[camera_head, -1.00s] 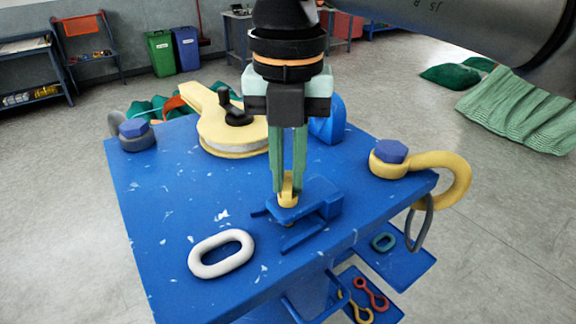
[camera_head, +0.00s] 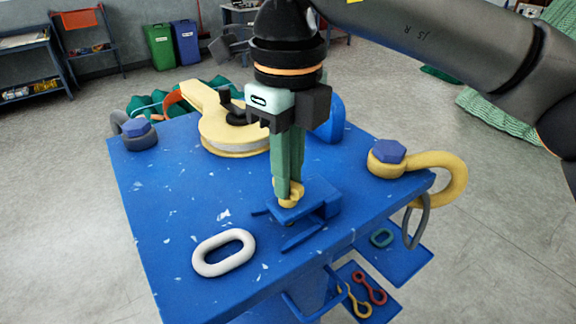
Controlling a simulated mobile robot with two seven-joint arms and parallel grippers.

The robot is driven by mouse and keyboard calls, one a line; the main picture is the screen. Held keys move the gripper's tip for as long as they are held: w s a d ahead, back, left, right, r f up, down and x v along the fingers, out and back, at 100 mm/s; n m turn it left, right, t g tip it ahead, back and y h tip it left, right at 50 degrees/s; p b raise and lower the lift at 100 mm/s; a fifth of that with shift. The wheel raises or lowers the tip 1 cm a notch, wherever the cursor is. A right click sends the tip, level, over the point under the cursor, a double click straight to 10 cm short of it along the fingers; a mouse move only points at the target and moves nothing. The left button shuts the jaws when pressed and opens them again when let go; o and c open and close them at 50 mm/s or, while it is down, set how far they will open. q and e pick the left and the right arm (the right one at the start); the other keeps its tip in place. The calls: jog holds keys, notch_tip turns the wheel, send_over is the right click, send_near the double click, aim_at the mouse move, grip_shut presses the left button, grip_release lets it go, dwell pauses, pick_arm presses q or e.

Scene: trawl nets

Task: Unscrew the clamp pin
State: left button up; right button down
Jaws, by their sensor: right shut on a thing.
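The clamp pin (camera_head: 291,196) is a small yellow piece standing on the blue clamp (camera_head: 318,200) fixed to the blue table. My right gripper (camera_head: 288,188) points straight down with its green fingers shut on the head of the clamp pin. The fingers hide part of the pin's head, and I cannot tell how far the pin's thread sits in the clamp. My left gripper does not show.
A white oval link (camera_head: 223,253) lies on the blue table (camera_head: 170,215), near its front. A yellow pulley block (camera_head: 228,140) lies behind the clamp. Blue-headed shackles stand at the left (camera_head: 138,133) and right (camera_head: 388,158) corners. Lower trays hold small hooks (camera_head: 370,288).

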jog(key=n, duration=0.5)
jog(key=shift+s+f+n, duration=0.1)
jog(key=shift+f+n, duration=0.2)
jog(key=shift+n, duration=0.1)
jog(key=n, duration=1)
jog(key=shift+n, duration=2.6)
jog(key=c, duration=0.9)
grip_release()
jog(key=shift+d+r, duration=0.1)
